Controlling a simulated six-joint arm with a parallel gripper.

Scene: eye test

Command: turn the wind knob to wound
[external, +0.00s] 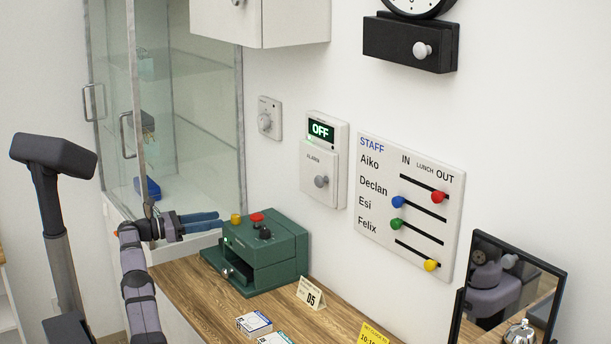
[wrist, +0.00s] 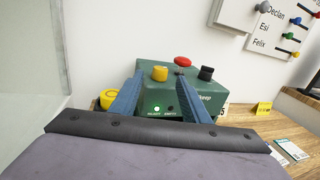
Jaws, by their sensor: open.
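A grey-white knob (external: 422,50) sits on the front of a black box (external: 388,40) under the wall clock (external: 418,5), at the top right of the external view. I cannot read any wind or wound label on it. My gripper (external: 220,221) is open and empty, far below and left of that knob, beside the green machine (external: 282,277). In the wrist view the open blue fingers (wrist: 160,75) point at the green machine (wrist: 215,102), with its yellow cap (wrist: 160,73) seen between them. The clock and its knob are not in the wrist view.
The wall holds a small dial (external: 265,121), an OFF panel with a knob (external: 321,181) and a staff board (external: 408,215). A glass cabinet (external: 190,130) stands behind my arm. The wooden counter (external: 200,290) bears boxes, a card stand (external: 311,293), a mirror and a bell.

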